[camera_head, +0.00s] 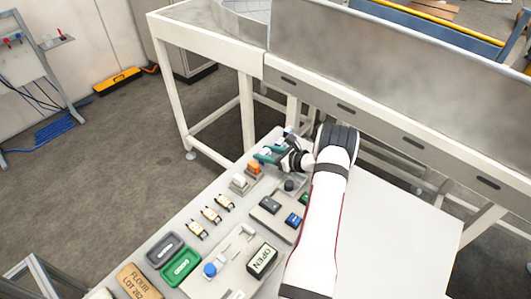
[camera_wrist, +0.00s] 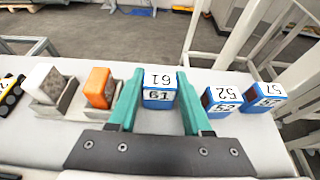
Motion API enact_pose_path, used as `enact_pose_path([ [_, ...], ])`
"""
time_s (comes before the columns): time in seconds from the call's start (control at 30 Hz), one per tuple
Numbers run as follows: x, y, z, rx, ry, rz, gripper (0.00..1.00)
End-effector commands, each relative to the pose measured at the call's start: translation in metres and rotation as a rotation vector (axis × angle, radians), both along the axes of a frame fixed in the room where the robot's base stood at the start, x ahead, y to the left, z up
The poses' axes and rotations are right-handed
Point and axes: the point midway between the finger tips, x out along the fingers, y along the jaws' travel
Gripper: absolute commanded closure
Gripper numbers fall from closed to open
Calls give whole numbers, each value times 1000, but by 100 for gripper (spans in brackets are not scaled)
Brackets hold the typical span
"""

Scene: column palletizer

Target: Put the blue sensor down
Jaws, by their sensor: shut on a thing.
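In the wrist view, a blue block-shaped sensor (camera_wrist: 158,101) with white labels reading 61 sits between the two green fingers of my gripper (camera_wrist: 158,92). My gripper is shut on it, with a finger along each side. I cannot tell whether its underside touches the table. In the head view, my gripper (camera_head: 268,155) is at the table's far end, beside the orange block; the held sensor is mostly hidden there. Two similar blue blocks, labelled 52 (camera_wrist: 222,101) and 57 (camera_wrist: 264,97), stand to the right in the wrist view.
An orange block (camera_wrist: 98,87) and a pale grey block (camera_wrist: 46,83) sit in grey holders left of my gripper. The white table (camera_head: 400,235) is clear on its right side. Trays and several small parts lie nearer. A metal conveyor (camera_head: 390,60) stands behind.

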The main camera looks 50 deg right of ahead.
Motion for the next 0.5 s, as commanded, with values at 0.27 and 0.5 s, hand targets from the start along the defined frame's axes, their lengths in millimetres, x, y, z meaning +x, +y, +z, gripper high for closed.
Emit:
enact_pose_path([
  [0.27,0,0,-2,0,0,0,27],
  [0.5,0,0,-2,0,0,0,21],
])
